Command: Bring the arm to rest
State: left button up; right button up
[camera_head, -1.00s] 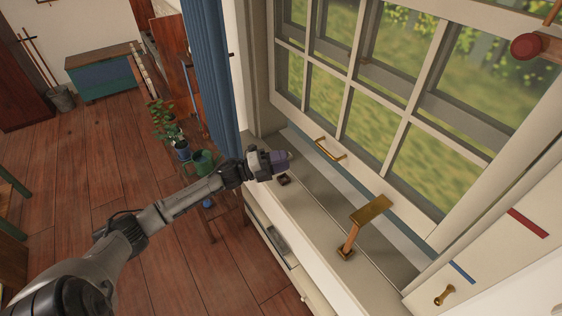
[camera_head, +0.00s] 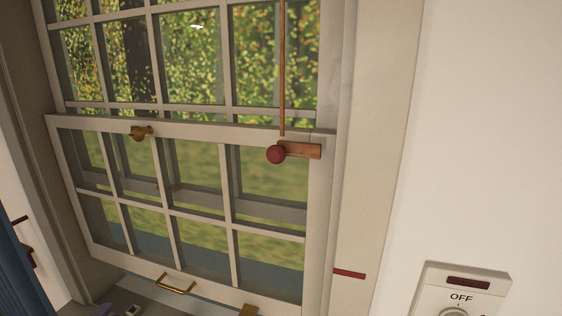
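My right gripper is not in view.
A white window sash (camera_head: 222,205) fills the left half, with a brass handle (camera_head: 175,286) and a red knob (camera_head: 276,154) on a wooden bar. A brass piece (camera_head: 250,310) shows below. An OFF dial panel (camera_head: 462,290) is at lower right.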

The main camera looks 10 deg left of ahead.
pick_arm(q)
jog(key=s+d+f+n+g, duration=0.5)
jog(key=s+d, duration=0.6)
jog(key=s+d+f+n+g, duration=0.4)
jog(key=s+d+g, duration=0.1)
jog(key=s+d, duration=0.6)
jog(key=s+d+f+n+g, duration=0.4)
jog(key=s+d+f+n, duration=0.1)
jog(key=s+d, duration=0.6)
notch_tip(320, 180, up, 22)
jog(key=s+p, duration=0.1)
jog(key=p, duration=2.1)
jog(key=shift+a+g+h, duration=0.25)
jog(key=shift+g+h, duration=0.05)
